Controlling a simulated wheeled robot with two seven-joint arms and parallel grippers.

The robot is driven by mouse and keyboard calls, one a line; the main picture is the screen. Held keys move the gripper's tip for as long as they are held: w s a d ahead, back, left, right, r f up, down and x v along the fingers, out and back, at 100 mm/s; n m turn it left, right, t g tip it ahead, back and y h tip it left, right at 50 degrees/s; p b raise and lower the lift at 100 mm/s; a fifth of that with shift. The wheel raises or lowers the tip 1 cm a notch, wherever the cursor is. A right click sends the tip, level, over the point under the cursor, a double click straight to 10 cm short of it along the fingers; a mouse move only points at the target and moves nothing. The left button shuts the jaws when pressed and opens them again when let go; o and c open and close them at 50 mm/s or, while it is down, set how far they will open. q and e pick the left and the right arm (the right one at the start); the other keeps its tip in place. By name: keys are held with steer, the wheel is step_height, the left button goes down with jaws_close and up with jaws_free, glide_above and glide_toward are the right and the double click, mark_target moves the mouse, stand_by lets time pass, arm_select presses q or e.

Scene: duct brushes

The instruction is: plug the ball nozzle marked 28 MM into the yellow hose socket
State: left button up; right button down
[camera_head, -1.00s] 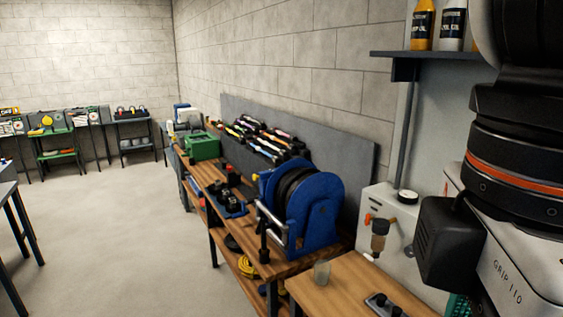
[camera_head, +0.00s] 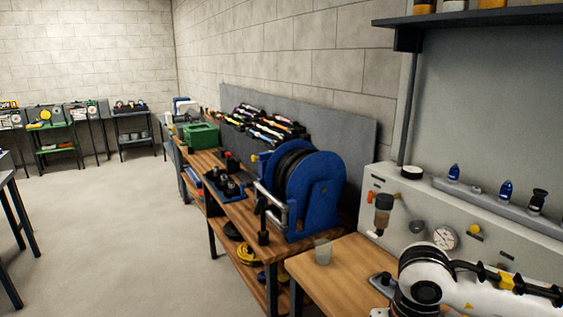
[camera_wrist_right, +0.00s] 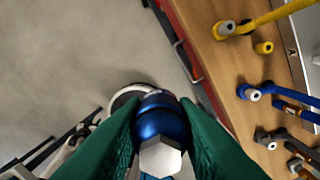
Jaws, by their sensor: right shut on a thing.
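In the right wrist view, my right gripper (camera_wrist_right: 157,105) has its two green fingers shut on a blue ball nozzle (camera_wrist_right: 162,124) with a pale hexagonal end. No marking can be read on it. A yellow hose (camera_wrist_right: 272,16) lies over the wooden bench at the upper right, with a grey-ringed yellow socket (camera_wrist_right: 226,29) at its end. The held nozzle is apart from this socket. In the head view, part of my right arm shows at the lower right, but its gripper cannot be made out. My left gripper is in neither view.
Beside the yellow socket are a small yellow fitting (camera_wrist_right: 263,47), a blue hose socket (camera_wrist_right: 249,92) and a grey one (camera_wrist_right: 265,139). In the head view, a blue hose reel (camera_head: 308,190) stands on the wooden bench. A clear cup (camera_head: 323,252) stands nearer.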

stand_by(0.5)
steer(key=a+r+n, duration=0.5)
steer(key=a+n, duration=0.3)
steer(key=a, duration=0.5)
steer(key=w+a+f+n, duration=0.4)
steer(key=f, duration=0.1)
steer(key=shift+n, duration=0.3)
steer(key=shift+r, duration=0.1)
steer(key=s+d+r+m, duration=0.6)
steer(key=d+r+m, duration=0.2)
steer(key=r, duration=0.2)
